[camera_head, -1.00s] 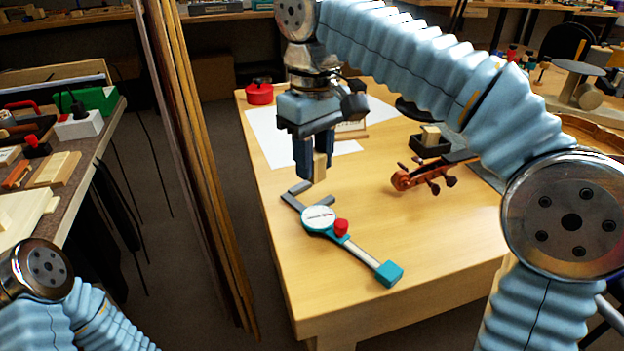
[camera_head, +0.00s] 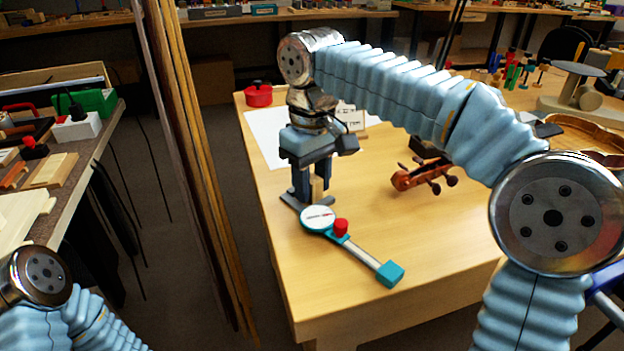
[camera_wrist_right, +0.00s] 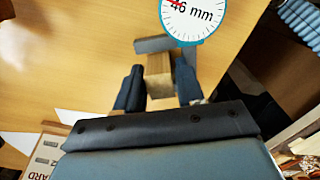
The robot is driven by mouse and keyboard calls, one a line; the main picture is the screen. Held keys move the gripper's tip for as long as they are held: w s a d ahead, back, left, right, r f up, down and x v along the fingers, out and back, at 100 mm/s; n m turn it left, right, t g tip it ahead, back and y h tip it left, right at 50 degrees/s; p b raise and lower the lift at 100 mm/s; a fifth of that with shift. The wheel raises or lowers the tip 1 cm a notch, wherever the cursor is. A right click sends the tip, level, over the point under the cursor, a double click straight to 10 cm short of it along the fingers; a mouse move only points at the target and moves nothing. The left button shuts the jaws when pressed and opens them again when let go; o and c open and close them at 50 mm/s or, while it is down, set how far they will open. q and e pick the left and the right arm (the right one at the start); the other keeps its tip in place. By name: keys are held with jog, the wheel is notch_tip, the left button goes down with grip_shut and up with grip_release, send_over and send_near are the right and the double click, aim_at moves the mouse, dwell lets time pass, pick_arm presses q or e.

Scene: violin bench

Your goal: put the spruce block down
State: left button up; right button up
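The spruce block (camera_head: 318,187) is a small pale wooden block between the fingers of my right gripper (camera_head: 309,184). In the right wrist view the block (camera_wrist_right: 159,76) fills the gap between the two dark fingers of the gripper (camera_wrist_right: 160,88), which look shut on it. The gripper points down, low over the table at the jaw end of a dial caliper (camera_head: 317,218). I cannot tell whether the block touches the table or a caliper jaw. My left gripper is out of view; only part of my left arm shows at lower left.
The caliper's dial (camera_wrist_right: 193,14) and a grey jaw (camera_wrist_right: 153,44) lie close to the block. A violin scroll (camera_head: 423,175) lies to the right. A red pot (camera_head: 258,95) and white paper (camera_head: 262,132) are toward the back. The wooden table (camera_head: 440,235) is clear at front right.

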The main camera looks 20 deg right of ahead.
aim_at(311, 178)
jog(key=o, duration=0.3)
notch_tip(311, 178, up, 12)
jog(key=p, duration=0.3)
jog(key=shift+r+p, duration=0.2)
jog(key=shift+p, duration=0.1)
